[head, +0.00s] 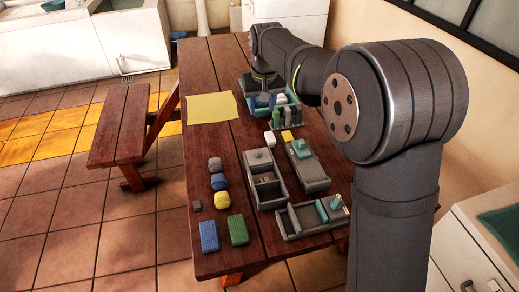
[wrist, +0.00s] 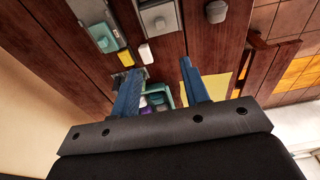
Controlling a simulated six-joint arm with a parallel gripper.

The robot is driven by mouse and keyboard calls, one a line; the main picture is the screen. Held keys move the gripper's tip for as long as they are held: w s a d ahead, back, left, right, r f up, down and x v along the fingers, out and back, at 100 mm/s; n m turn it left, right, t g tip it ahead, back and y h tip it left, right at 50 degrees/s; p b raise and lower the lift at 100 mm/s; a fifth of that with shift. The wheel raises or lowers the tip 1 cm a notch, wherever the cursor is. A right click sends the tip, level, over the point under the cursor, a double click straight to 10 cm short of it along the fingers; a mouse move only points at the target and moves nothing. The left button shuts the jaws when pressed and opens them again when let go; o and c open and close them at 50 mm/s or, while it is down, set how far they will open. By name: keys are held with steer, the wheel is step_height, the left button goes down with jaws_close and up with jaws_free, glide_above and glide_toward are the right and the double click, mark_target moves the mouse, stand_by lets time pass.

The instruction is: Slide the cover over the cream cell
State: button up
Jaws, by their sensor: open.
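A grey two-cell box (head: 281,200) stands on the table. I cannot tell which cell is the cream one. My gripper (wrist: 158,68) is open and empty, beyond the boxes above the teal tray.
A teal tray (head: 248,84) holds several small items. White (head: 270,138) and yellow (head: 287,135) blocks lie between tray and boxes. A long grey box (head: 291,224) stands nearest. Round pieces and blue (head: 209,236) and green (head: 238,230) blocks lie left. A yellow sheet (head: 211,107) lies flat.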

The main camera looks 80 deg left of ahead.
steer(key=h, duration=0.2)
glide_above(259, 151)
step_height(259, 151, down, 5)
step_height(259, 151, down, 18)
steer(key=shift+a+r, duration=0.1)
steer(key=shift+r, duration=0.05)
jaws_close()
